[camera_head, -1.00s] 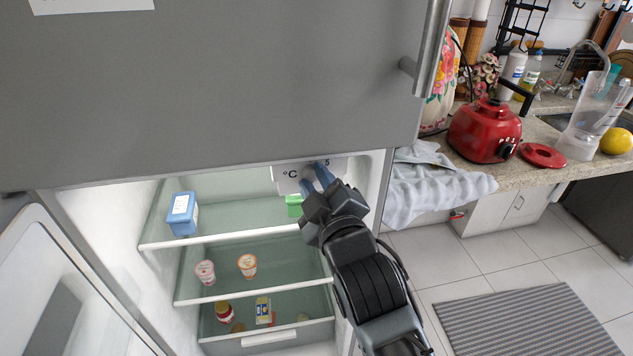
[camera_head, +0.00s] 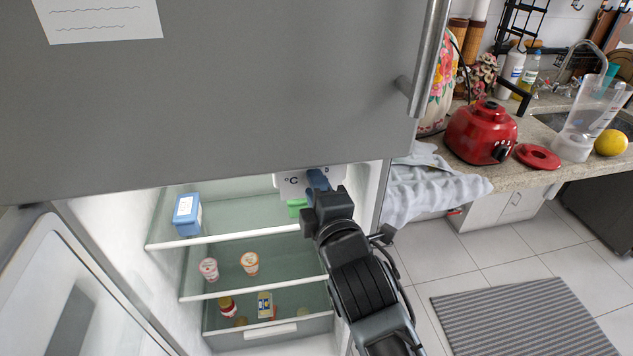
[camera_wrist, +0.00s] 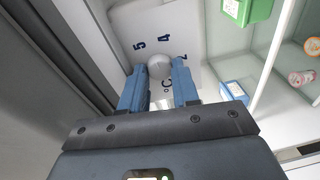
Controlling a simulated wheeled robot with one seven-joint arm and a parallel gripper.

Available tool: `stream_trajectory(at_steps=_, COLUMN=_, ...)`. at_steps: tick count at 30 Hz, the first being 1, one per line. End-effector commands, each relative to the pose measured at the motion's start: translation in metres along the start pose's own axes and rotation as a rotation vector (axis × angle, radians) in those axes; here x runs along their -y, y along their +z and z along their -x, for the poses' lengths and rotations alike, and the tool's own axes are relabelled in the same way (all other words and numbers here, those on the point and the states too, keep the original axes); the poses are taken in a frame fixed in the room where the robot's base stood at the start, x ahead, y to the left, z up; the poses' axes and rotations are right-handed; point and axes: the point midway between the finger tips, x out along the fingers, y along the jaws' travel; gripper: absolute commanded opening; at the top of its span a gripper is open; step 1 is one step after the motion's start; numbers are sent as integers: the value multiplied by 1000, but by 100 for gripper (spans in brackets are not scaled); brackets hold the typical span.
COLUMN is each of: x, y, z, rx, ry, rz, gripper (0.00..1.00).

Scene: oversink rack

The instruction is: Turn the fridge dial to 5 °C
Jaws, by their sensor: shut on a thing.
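The fridge dial is a round grey knob (camera_wrist: 160,67) on a white panel (camera_wrist: 180,25) marked with 5, 4, 2 and °C. In the wrist view the knob sits between the two blue fingers of my gripper (camera_wrist: 158,66), which is shut on it. I cannot see a pointer on the knob, so its setting is unclear. In the head view the panel (camera_head: 291,183) shows °C under the upper door's lower edge. My gripper (camera_head: 318,179) reaches up to it and hides the knob and most numbers.
The open fridge holds a blue box (camera_head: 187,214), a green box (camera_head: 296,207) and two small cups (camera_head: 249,263) on shelves. The open fridge door (camera_head: 75,290) stands at left. A counter with a red blender base (camera_head: 480,133) is at right. The floor there is clear apart from a striped mat (camera_head: 530,325).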

Motion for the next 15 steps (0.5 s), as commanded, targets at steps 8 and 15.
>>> stream_trajectory(at_steps=8, x=1, y=-2, z=0, rx=13, ry=-19, rz=219, gripper=0)
stream_trajectory(at_steps=15, x=1, y=-2, z=0, rx=22, ry=-29, rz=343, gripper=0)
